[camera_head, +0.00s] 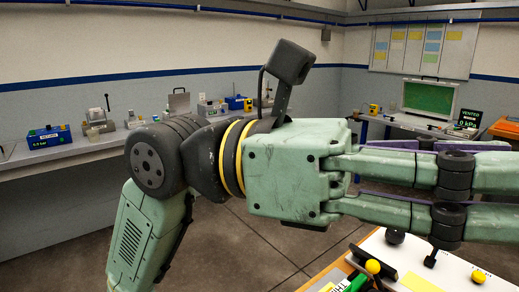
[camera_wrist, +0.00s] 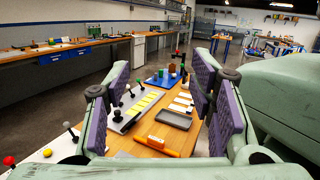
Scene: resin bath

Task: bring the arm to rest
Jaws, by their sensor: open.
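My gripper (camera_head: 478,190) is raised at the right of the head view, its jaws apart and its fingertips cut off by the picture edge. My green arm bends up from the lower left to hold it. In the wrist view my gripper (camera_wrist: 160,98) shows two purple-padded fingers standing wide apart, with nothing between them. Beyond and below the fingers is a wooden table (camera_wrist: 150,140), and I see no contact with it.
The table holds a grey tray (camera_wrist: 174,120), a blue tray (camera_wrist: 155,82), an orange-and-white item (camera_wrist: 160,144) and a white panel (camera_head: 455,272) with knobs. A wall bench (camera_head: 75,150) carries a blue box (camera_head: 50,136). A green screen (camera_head: 428,98) stands at the back right. Open floor (camera_head: 235,240) lies between.

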